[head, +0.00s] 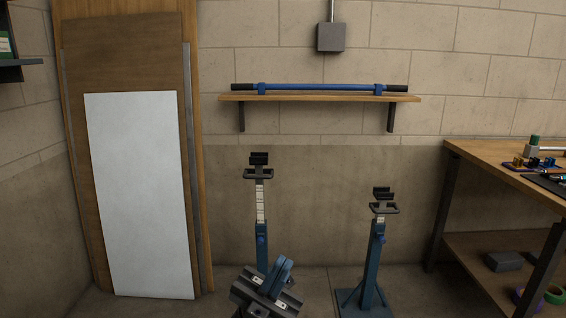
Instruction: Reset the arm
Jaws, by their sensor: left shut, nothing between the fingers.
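My left gripper (282,268) shows at the bottom middle of the head view. It has a dark grey body and blue fingers, which are shut with nothing between them. It shows in front of the lower part of a blue stand (262,240) and hides the base of that stand. I cannot tell how far apart they are. My right gripper is not in view.
A second blue stand (375,262) stands to the right; both cradles are empty. A blue tube (320,87) lies on a wall shelf (320,98). A workbench (500,165) with small parts is at right. Boards (140,190) lean at left. Floor between the stands is clear.

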